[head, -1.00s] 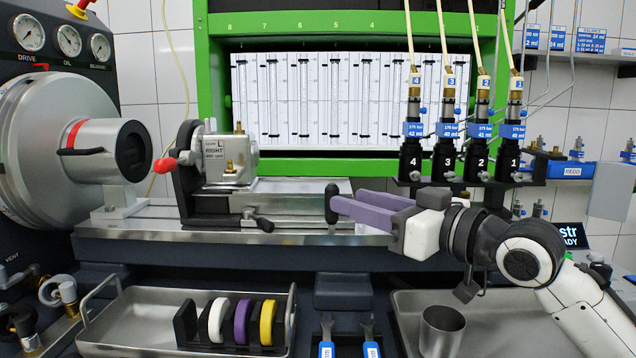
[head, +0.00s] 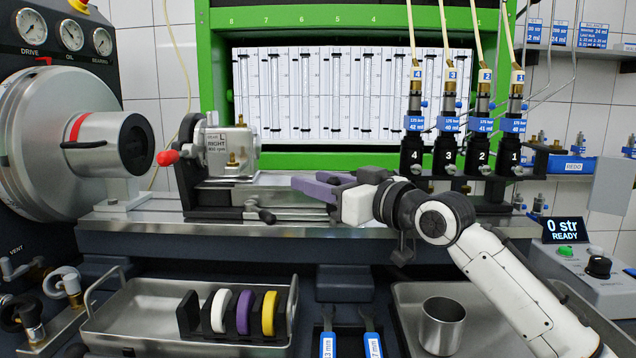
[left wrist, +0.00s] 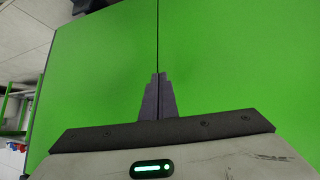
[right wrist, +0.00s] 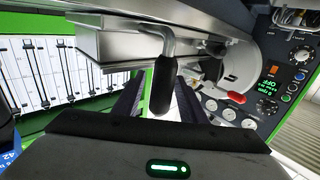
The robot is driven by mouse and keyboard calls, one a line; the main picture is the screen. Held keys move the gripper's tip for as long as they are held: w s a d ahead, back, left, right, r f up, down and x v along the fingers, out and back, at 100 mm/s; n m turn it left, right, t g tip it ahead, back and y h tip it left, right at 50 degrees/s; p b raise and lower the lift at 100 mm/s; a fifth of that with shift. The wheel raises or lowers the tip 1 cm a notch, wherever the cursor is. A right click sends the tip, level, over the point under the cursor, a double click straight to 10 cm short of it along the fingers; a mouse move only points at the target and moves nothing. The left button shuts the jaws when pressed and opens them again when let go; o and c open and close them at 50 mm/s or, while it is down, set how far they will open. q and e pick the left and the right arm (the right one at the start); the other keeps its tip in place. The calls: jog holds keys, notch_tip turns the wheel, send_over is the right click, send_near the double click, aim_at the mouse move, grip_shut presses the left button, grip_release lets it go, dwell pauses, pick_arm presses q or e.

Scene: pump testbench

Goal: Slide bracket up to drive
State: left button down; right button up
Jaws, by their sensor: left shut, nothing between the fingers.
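The bracket (head: 190,180), a black upright holder carrying a silver pump (head: 230,152), sits on the metal bed left of centre. A red-tipped lever (head: 168,158) sticks out from its left side. The drive (head: 110,145), with a dark-ended coupling, is to its left, with a gap between. My left gripper (left wrist: 158,95) is shut and empty, against a green background.
Several numbered injectors (head: 448,150) hang behind my right arm. A tray with a rack of white, purple and yellow rings (head: 243,312) is below the bed. A metal cup (head: 442,325) stands front right, and two blue-labelled tools (head: 370,340) lie front centre.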

aim_at(258, 209)
grip_shut()
